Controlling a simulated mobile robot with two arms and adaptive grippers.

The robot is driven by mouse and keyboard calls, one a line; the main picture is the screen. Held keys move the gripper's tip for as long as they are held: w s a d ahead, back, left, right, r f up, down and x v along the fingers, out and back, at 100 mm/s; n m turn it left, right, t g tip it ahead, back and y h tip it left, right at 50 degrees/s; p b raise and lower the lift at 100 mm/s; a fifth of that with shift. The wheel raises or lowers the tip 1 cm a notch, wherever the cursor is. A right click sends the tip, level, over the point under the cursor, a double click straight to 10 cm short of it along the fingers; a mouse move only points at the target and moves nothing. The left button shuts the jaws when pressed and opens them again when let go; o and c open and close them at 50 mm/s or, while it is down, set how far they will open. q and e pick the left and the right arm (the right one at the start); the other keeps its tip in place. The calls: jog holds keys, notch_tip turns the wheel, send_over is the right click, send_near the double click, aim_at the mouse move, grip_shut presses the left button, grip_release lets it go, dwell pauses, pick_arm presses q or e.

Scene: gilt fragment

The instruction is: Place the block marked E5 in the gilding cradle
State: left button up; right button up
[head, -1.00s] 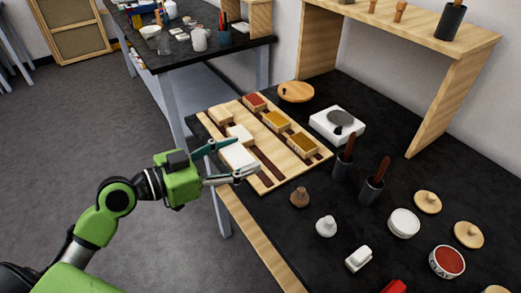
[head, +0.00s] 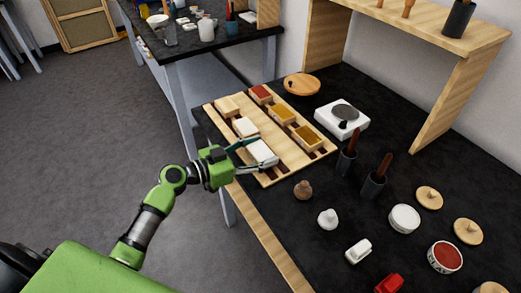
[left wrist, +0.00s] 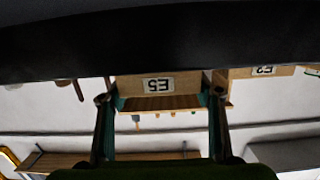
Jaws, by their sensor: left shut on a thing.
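The block marked E5 (left wrist: 158,85) shows upside down in the left wrist view, a wooden end with a white label. My left gripper (left wrist: 160,100) is shut on it, a finger on each side. My right gripper is not in view.
Dark cups, jars and lids fill the right; the near edge is partly clear.

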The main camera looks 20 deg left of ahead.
pick_arm(q)
jog(key=shift+f, duration=0.15)
jog(key=shift+f+b, duration=0.15)
jog(key=shift+b, duration=0.15)
jog(key=o, duration=1)
jog(key=shift+o, duration=0.6)
